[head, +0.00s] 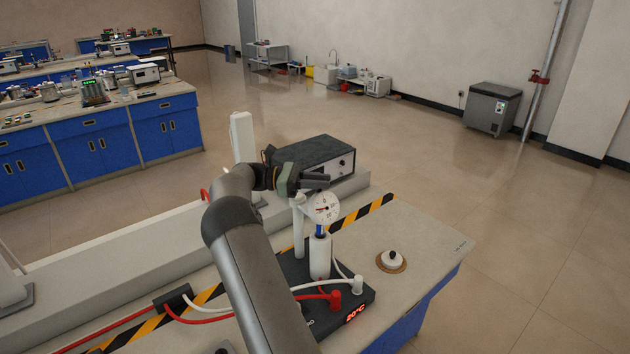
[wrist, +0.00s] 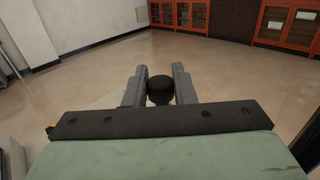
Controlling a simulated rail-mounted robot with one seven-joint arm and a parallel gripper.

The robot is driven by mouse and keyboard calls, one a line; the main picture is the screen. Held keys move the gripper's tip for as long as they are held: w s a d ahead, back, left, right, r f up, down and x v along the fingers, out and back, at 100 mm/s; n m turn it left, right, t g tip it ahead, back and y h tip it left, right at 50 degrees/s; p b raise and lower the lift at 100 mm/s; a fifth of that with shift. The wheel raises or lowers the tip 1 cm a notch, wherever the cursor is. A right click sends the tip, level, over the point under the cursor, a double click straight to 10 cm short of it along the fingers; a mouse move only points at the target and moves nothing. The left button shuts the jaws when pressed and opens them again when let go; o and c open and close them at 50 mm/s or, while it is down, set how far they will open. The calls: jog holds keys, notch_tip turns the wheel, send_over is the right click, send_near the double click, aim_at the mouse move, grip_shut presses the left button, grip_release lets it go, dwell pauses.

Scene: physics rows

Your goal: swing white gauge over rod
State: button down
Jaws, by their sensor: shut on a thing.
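The white gauge (head: 325,208), a round dial with a red needle, is held on a white post (head: 298,232) on the dark heater base. In the head view it appears just above a blue rod (head: 320,230) that stands up from a white cylinder (head: 319,258). Whether it is exactly in line with the rod I cannot tell. My gripper (head: 316,180) is just above the gauge. In the wrist view its fingers (wrist: 159,85) are on both sides of a black round knob (wrist: 160,91), shut on it. The knob's join to the gauge is hidden.
The base shows a red 20°C display (head: 356,313), with red and white leads beside it. A dark box (head: 316,160) stands behind. The bench's right end is otherwise clear.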

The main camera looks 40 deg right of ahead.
jog(key=c, duration=1.2)
grip_release()
jog(key=shift+a, duration=0.1)
jog(key=shift+c, duration=0.2)
jog(key=shift+w, duration=0.1)
jog(key=shift+w+a+f, duration=0.1)
jog(key=shift+w+a, duration=0.15)
jog(key=b+v, duration=0.2)
jog(key=v, duration=0.4)
jog(key=shift+w+a, duration=0.2)
jog(key=shift+a, duration=0.05)
